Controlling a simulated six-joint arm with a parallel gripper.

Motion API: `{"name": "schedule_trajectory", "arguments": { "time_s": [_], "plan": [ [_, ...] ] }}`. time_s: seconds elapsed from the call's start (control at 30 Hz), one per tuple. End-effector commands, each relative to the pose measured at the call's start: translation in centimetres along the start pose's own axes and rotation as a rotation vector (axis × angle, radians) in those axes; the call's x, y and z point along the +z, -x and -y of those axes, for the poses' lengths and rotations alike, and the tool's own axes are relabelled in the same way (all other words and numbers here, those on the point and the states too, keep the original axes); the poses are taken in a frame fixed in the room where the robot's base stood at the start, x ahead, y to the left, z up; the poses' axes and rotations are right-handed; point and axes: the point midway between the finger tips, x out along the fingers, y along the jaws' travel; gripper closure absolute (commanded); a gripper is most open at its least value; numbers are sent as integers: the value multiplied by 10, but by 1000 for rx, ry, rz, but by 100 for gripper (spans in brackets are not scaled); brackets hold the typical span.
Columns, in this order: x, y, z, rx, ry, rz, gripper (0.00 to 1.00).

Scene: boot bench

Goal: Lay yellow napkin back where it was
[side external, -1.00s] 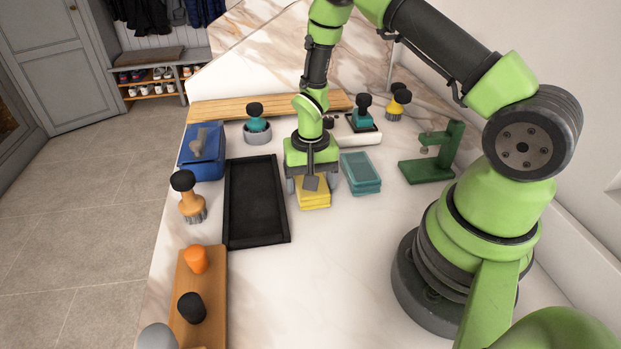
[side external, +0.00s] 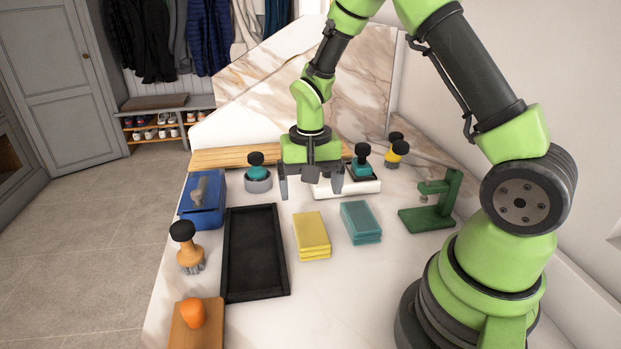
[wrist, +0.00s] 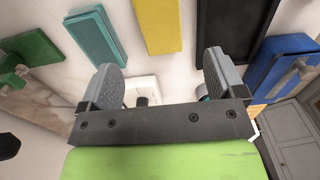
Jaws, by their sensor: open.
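The yellow napkin (side external: 312,236) lies as a folded stack on the white marble top, between the black tray (side external: 256,252) and the teal folded stack (side external: 361,222). It also shows in the wrist view (wrist: 158,22), out past my fingertips. My gripper (side external: 311,196) is open and empty, raised above the bench and behind the yellow napkin, apart from it. In the wrist view both fingers (wrist: 160,72) are spread with nothing between them.
A blue box (side external: 203,203) and an orange-handled brush (side external: 188,248) stand left. A green stand (side external: 434,205) is at right. Teal-topped brushes (side external: 258,175) and a white block (side external: 345,188) stand near my gripper. Bare marble lies in front of the napkin.

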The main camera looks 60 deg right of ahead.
Motion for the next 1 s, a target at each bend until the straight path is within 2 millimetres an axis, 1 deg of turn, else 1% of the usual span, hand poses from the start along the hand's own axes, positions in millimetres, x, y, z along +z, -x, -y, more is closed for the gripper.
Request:
{"name": "schedule_trajectory", "arguments": {
  "time_s": [0.03, 0.17, 0.27, 0.37, 0.4, 0.47, 0.5, 0.57, 0.6, 0.7, 0.8, 0.9, 1.0],
  "plan": [
    [0, 6, 0, -2, 0, -2, 12],
    [1, 19, 1, -9, 4, -8, 12],
    [7, 41, 3, -37, 27, -37, 12],
    [20, 76, 4, -91, 67, -88, 12],
    [28, 92, 4, -117, 89, -112, 12],
    [42, 114, 2, -158, 123, -150, 12],
    [52, 128, 0, -186, 145, -173, 12],
    [67, 146, -5, -227, 181, -211, 12],
    [78, 157, -8, -255, 205, -234, 12],
    [106, 178, -19, -325, 265, -295, 12],
    [131, 191, -30, -389, 321, -349, 12],
    [150, 198, -40, -439, 368, -392, 12],
    [162, 200, -46, -471, 398, -419, 12]
  ]
}}
